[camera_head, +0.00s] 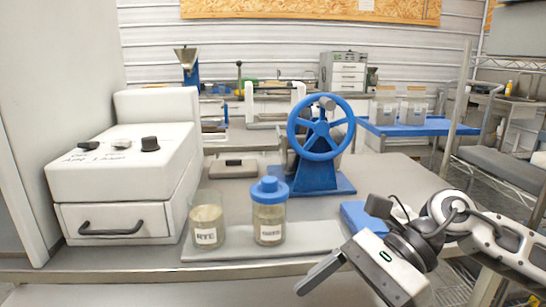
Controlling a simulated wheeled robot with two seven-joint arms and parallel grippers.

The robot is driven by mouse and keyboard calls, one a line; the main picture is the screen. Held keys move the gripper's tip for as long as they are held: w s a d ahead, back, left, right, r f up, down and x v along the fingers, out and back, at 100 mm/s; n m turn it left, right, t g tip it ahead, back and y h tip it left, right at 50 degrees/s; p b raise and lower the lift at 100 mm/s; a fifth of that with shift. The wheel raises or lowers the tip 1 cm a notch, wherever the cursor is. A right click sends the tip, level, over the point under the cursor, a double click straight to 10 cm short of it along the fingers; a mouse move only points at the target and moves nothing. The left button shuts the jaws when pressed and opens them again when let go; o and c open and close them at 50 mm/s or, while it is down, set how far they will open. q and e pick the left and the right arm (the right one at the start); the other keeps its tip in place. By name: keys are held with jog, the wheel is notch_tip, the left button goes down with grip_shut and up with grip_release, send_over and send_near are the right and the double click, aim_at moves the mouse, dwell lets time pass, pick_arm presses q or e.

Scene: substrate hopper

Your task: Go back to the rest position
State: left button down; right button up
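My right gripper (322,277) is at the lower right, its arm coming in from the right edge. One grey finger shows at the outer edge of its body, with bare space beside it; the other finger is cut off by the bottom of the view. No held object shows. It is in front of the bench edge, apart from the jars. My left gripper is not in view. A glass jar labelled RYE (206,221) has no lid. Beside it stands a jar with a blue lid (269,212), its label too small to read.
Both jars stand on a grey board (323,231) near the bench front. A white box with a drawer (118,177) is at left. A blue handwheel machine (320,180) stands behind the jars. A blue object (358,216) lies close behind my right gripper. The bench right of the machine looks clear.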

jog(key=a+r+m+t+y+p, duration=0.1)
jog(key=a+r+m+t+y, duration=0.35)
jog(key=a+m+y, duration=0.55)
jog(key=w+d+f+m+t+h+p, duration=0.1)
jog(key=w+d+f+m+t+h, duration=0.25)
jog(key=m+t, duration=0.75)
jog(key=w+d+f+m+t+h, duration=0.25)
jog(key=d+m+t, duration=0.2)
jog(key=m, duration=1.15)
jog(key=s+d+f+m+h, duration=0.2)
jog(key=d+f+m+h, duration=0.2)
jog(key=f+m+h, duration=0.55)
jog(key=s+d+f+m+g+h, duration=0.1)
jog(key=s+d+f+m+g, duration=0.1)
jog(key=s+f+m, duration=0.2)
jog(key=s+d+f+m+g+h+p, duration=0.1)
jog(key=s+d+f+m+g, duration=0.1)
jog(key=s+f+m, duration=0.3)
notch_tip(320, 180, down, 4)
jog(key=shift+s+r+g, duration=0.15)
jog(key=shift+s+g, duration=0.25)
jog(key=shift+g, duration=0.3)
